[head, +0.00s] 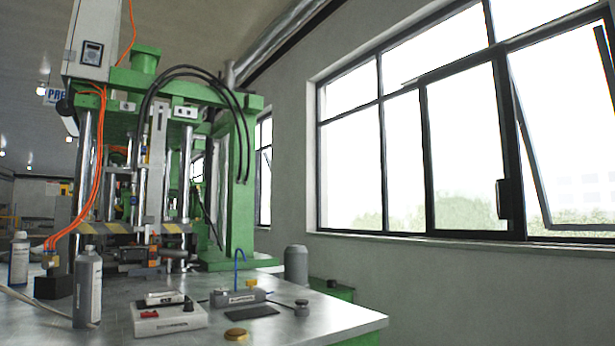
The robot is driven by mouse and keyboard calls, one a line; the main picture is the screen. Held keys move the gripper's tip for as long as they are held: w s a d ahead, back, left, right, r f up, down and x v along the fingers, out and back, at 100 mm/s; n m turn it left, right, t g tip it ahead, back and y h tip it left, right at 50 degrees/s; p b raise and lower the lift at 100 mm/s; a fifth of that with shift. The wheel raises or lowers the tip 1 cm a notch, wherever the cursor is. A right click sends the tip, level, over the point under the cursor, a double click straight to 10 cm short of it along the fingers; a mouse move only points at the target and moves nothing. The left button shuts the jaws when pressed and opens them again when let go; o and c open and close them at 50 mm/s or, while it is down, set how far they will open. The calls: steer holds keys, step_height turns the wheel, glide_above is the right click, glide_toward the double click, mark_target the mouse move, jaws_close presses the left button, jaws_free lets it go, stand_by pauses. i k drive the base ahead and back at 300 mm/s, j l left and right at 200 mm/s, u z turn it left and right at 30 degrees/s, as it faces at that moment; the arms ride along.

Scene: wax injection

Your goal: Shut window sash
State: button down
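A window sash (532,160) with a thin dark frame stands open at the right of the head view. Its side bar slants away from the upright frame post, leaving a gap between them, and its lower edge runs out of the picture on the right. A dark handle-like block (503,198) sits on the post left of the gap. The large dark-framed window (424,150) around it has several bright panes; the pane left of the post looks flush in its frame. My gripper is not in view.
A metal worktable (340,318) with control boxes (168,319) and bottles (88,288) fills the lower left. A green press (241,180) stands behind it. A grey cylinder (296,264) stands near the wall. Plain wall shows below the window.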

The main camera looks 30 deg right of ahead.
mark_target(509, 192)
steer(key=z, duration=2)
steer(key=i+z, duration=0.25)
steer(key=i, duration=0.5)
steer(key=i+j+z, duration=0.25)
steer(key=i, duration=0.45)
steer(key=i+u, duration=0.25)
steer(key=i, duration=0.3)
steer(key=i+l+u, duration=0.25)
steer(key=i, duration=0.25)
